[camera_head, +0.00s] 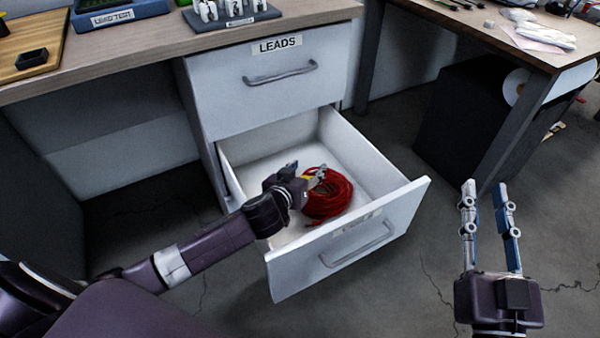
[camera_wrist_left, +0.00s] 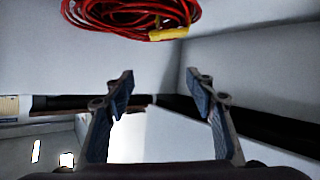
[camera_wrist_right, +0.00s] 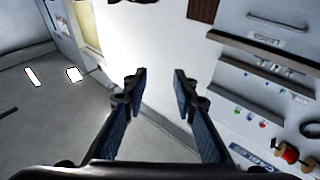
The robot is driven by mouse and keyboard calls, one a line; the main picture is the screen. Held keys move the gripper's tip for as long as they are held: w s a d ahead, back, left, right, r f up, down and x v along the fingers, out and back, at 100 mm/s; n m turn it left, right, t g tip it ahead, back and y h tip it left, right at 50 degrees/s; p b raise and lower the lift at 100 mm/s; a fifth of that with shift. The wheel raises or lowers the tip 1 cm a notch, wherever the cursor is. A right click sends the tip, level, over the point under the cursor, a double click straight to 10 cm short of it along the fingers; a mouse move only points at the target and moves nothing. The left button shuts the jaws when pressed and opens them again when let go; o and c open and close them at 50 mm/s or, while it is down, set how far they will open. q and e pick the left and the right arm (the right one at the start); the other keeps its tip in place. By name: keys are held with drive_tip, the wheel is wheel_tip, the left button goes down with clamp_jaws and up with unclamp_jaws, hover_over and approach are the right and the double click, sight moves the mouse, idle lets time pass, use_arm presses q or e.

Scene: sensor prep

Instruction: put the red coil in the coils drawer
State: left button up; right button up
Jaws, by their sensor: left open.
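The red coil (camera_head: 330,197) lies inside the open lower drawer (camera_head: 405,207), toward its front right part. A label is on that drawer's front, too small to read. My left gripper (camera_head: 312,176) is inside the drawer space, just left of and partly over the coil. In the left wrist view the coil (camera_wrist_left: 135,14) with a yellow tie (camera_wrist_left: 168,34) is at the top edge, apart from the open, empty fingers (camera_wrist_left: 160,98). My right gripper (camera_head: 490,195) is open and empty, out to the right of the drawer; its spread fingers also show in the right wrist view (camera_wrist_right: 158,88).
The closed drawer marked LEADS (camera_head: 270,85) is above the open one. The worktop (camera_head: 150,62) holds a blue bin, a wooden board and a rack. A second table (camera_head: 480,25) with a dark cabinet (camera_head: 460,120) stands at the right. The floor between is clear.

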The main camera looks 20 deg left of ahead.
use_arm(q)
drive_tip(key=p+v, duration=0.1)
drive_tip(key=v, duration=0.4)
drive_tip(key=shift+s+r, duration=0.2)
drive_tip(key=shift+s, duration=0.15)
use_arm(e)
wheel_tip(320, 180, down, 10)
drive_tip(key=d+g+h, duration=0.1)
drive_tip(key=g, duration=0.3)
drive_tip(key=shift+r+g, duration=0.25)
drive_tip(key=shift+g, duration=0.15)
use_arm(q)
drive_tip(key=shift+p, duration=0.3)
use_arm(e)
drive_tip(key=shift+d, duration=0.1)
